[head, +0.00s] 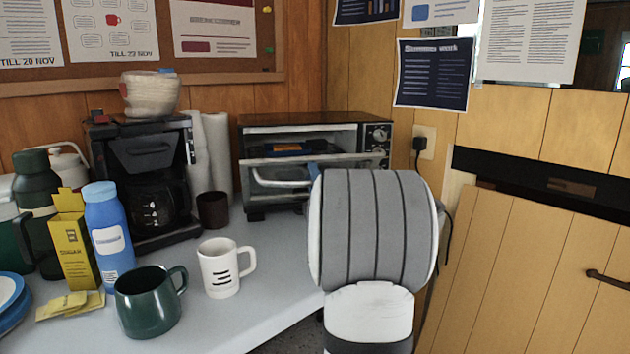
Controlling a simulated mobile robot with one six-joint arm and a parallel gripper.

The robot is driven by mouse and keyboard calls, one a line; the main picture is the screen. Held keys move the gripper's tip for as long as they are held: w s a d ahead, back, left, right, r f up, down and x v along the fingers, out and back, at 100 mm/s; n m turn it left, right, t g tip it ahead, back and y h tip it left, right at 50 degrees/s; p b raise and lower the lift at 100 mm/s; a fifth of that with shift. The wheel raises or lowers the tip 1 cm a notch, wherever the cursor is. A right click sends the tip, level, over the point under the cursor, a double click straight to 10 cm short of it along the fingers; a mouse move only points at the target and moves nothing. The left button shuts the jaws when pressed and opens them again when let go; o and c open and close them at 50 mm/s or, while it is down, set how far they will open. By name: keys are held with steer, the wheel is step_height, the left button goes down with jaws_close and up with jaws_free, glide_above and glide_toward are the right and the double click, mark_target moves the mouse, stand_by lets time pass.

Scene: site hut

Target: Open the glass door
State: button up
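The toaster oven (247,190) stands at the back of the counter, its front towards me. Its glass door (262,163) appears tilted partly open: the top edge sits below the top of the opening, and a dark gap shows above it. A pale curved handle (280,183) crosses the door's front. My thick grey and white arm link hides the oven's lower right part and the handle's right end.
A white mug (220,268), a green mug (149,300), a blue bottle (108,236) and a yellow box (74,245) stand at left on the counter (255,315). A coffee maker (146,180) and a brown cup (213,210) are left of the oven. A wooden wall closes the right.

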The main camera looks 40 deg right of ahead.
steer(key=shift+s, duration=0.1)
steer(key=v, duration=0.7)
steer(key=shift+s+f, duration=0.25)
